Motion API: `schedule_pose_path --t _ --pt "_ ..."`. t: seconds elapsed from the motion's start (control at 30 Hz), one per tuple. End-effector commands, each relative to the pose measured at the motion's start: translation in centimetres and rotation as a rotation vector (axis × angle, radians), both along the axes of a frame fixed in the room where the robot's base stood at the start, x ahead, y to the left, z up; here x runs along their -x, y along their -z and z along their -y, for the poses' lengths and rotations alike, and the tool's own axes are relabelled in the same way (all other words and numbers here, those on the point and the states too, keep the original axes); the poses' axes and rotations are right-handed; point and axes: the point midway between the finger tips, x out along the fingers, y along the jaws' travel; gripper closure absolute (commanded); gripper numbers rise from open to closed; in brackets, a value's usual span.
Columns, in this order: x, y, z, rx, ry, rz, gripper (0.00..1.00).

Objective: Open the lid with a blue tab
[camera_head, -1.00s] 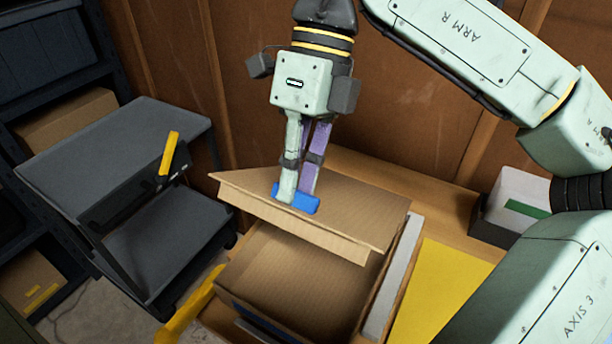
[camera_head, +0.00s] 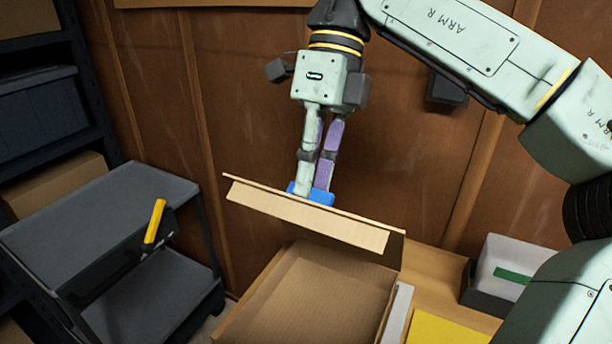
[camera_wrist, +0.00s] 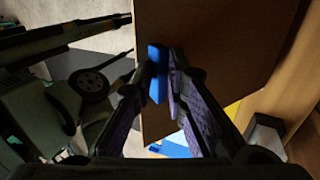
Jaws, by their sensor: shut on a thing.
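The cardboard lid (camera_head: 310,217) is lifted above the open cardboard box (camera_head: 318,300) in the head view, with a clear gap between them at the front. The lid is tilted, its right side lower. My gripper (camera_head: 314,190) is shut on the blue tab (camera_head: 318,196) on the lid's top. In the wrist view the blue tab (camera_wrist: 156,74) sits between my fingers, with the lid's brown surface (camera_wrist: 205,45) behind it. The part of the box I can see inside looks bare.
A grey strip (camera_head: 397,312), a yellow sheet (camera_head: 445,328) and a white box with a green label (camera_head: 505,262) are right of the box. A wooden wall (camera_head: 240,110) rises behind.

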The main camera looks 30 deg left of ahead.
Motion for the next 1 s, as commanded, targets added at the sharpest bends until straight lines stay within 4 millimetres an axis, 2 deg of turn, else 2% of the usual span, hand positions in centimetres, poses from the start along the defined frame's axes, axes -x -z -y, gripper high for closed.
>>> schedule_pose_path --t 0.03,0.17,0.2,0.4,0.77,1.0 --pt "-0.6 0.8 0.2 0.011 0.014 0.01 1.0" --pt "-0.6 0.8 0.2 0.01 0.015 0.01 1.0" --pt "-0.6 0.8 0.2 0.01 0.015 0.01 0.84" --pt "-0.6 0.8 0.2 0.011 0.015 0.011 0.71" --pt "-0.5 0.7 0.1 0.011 0.013 0.012 0.7" --pt "1.6 2.0 0.1 0.008 0.005 0.008 0.7"
